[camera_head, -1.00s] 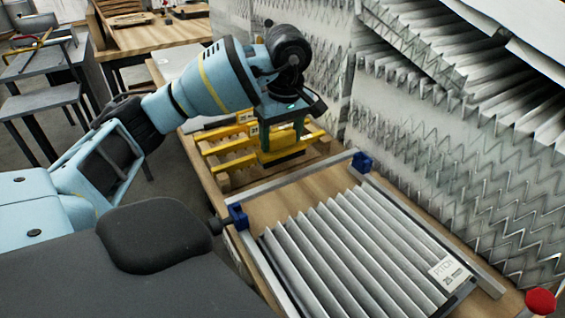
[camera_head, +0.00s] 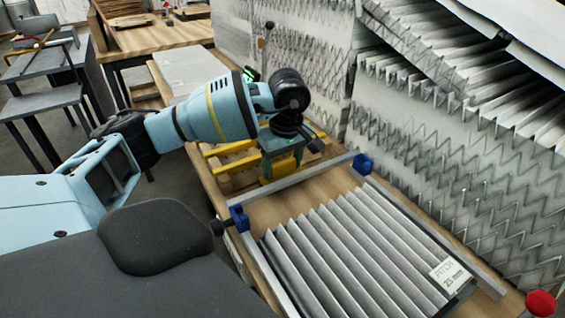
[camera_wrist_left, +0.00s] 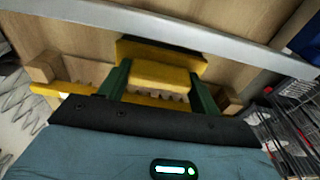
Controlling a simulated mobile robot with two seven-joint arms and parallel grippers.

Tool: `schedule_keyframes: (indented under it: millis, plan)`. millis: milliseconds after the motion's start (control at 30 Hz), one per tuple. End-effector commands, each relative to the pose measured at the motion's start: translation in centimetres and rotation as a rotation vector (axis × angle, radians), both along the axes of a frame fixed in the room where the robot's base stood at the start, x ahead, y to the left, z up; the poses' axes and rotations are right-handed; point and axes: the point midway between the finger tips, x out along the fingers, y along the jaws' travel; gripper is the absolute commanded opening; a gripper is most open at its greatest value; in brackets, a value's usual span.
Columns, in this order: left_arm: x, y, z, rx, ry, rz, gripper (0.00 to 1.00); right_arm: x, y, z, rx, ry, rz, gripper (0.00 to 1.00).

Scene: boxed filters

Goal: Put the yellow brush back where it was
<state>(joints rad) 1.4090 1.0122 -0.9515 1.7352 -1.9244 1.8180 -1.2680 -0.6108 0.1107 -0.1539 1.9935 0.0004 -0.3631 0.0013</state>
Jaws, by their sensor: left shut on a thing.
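The yellow brush (camera_head: 281,168) is between the green fingers of my left gripper (camera_head: 282,162), which is shut on it. In the left wrist view, the brush (camera_wrist_left: 160,74) shows a yellow body and a dark edge, with the gripper fingers (camera_wrist_left: 158,90) on either side. It is over the wooden bench, close to the metal frame's far bar. I cannot tell whether it touches the bench. Yellow toothed bars (camera_head: 232,158) lie on wooden supports just left of the gripper, partly hidden by my arm. My right gripper is not in view.
A metal frame (camera_head: 300,197) with blue corner clamps (camera_head: 363,164) surrounds a pleated filter (camera_head: 350,250). White panels with zigzag pleats (camera_head: 430,160) stand close along the right. A red knob (camera_head: 541,303) is at the front right. Bare bench wood lies between the filter and the far bar.

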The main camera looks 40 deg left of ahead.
Motion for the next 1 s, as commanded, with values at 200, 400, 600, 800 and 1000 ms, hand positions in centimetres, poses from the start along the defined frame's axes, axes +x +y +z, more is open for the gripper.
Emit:
schedule_keyframes:
  millis: [200, 400, 600, 800, 1000]
  plan:
    - [0.0, 0.0, -0.4, 0.0, 0.001, 0.0, 0.66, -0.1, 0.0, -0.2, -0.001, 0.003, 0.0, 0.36]
    - [0.0, 0.0, -0.3, 0.0, 0.0, 0.0, 0.85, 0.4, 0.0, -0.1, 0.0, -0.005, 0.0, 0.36]
    - [0.0, 0.0, -0.3, 0.0, 0.0, 0.0, 0.85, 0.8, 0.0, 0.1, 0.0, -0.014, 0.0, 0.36]
    - [0.1, -0.1, 1.1, 0.0, -0.004, 0.001, 0.85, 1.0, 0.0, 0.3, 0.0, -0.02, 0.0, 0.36]
    - [0.0, -0.6, 4.8, -0.001, -0.006, -0.001, 0.85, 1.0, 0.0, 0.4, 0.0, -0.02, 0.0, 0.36]
